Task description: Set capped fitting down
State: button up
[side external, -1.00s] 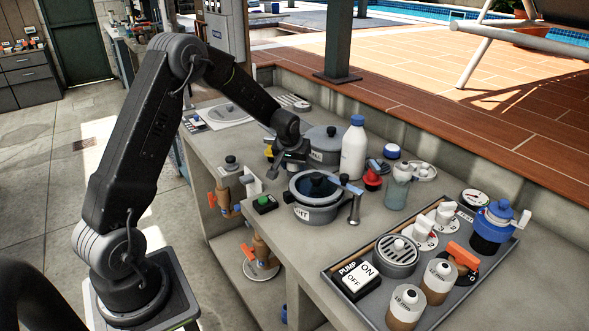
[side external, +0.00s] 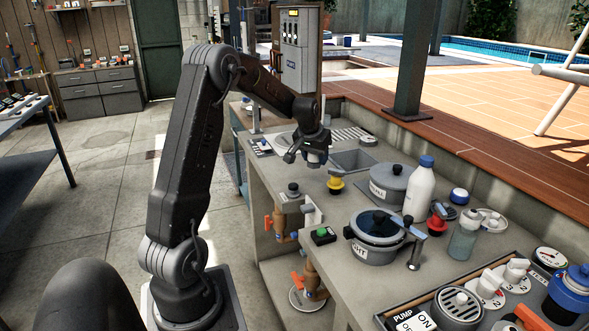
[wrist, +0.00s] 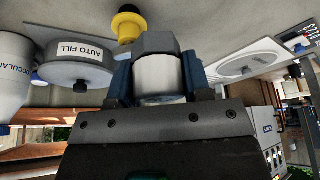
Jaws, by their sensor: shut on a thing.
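My gripper (side external: 314,148) hangs over the far left part of the counter, behind the yellow-topped knob in the side view. In the wrist view my gripper (wrist: 158,68) has its two blue fingers closed on the sides of the capped fitting (wrist: 160,76). The fitting is a short white cylinder with a grey hexagonal cap at its far end. In the side view the fitting is small and mostly hidden by the fingers. I cannot tell how far it is above the counter.
A yellow-topped knob (side external: 335,182) stands just in front. A square recess (side external: 352,160) lies to the right. A lidded grey pot (side external: 388,186), a white bottle (side external: 420,190) and a glass-topped pot (side external: 378,230) stand nearer. Bare counter (side external: 290,172) shows at left.

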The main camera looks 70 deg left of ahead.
jog(key=a+f, duration=0.1)
jog(key=a, duration=1.3)
jog(key=n, duration=0.1)
send_over(283, 164)
notch_tip(283, 164, down, 2)
jog(key=f, duration=0.1)
jog(key=shift+y, duration=0.3)
jog(key=f, duration=0.4)
jog(key=s+f, duration=0.1)
jog(key=f, duration=0.2)
jog(key=shift+d, duration=0.4)
jog(key=shift+f, duration=0.1)
jog(key=o, duration=0.9)
jog(key=shift+o, duration=0.2)
